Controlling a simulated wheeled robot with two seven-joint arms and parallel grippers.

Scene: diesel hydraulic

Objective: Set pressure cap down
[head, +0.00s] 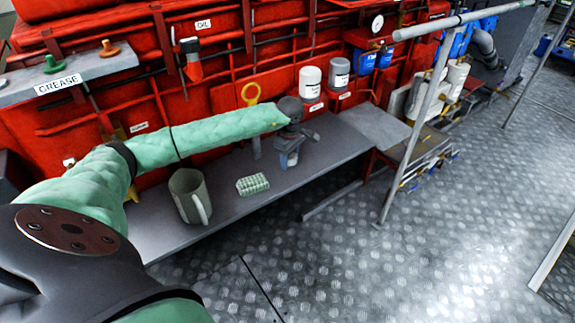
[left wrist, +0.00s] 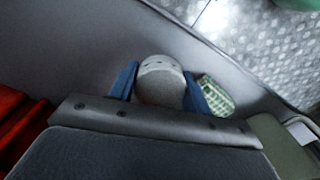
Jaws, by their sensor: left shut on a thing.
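My left gripper (head: 288,158) is over the grey shelf, to the right of the mug. In the left wrist view its two blue fingers (left wrist: 160,84) are shut on the pressure cap, a round pale grey piece (left wrist: 162,78) with small dark marks on its top. The cap is mostly hidden behind the gripper in the head view. The grey shelf (head: 232,210) lies beneath and shows as a grey surface in the left wrist view (left wrist: 70,50). I cannot tell whether the cap touches the shelf. My right gripper is not in view.
A grey-green mug (head: 186,192) stands on the shelf. White canister (head: 310,82) stands farther right.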

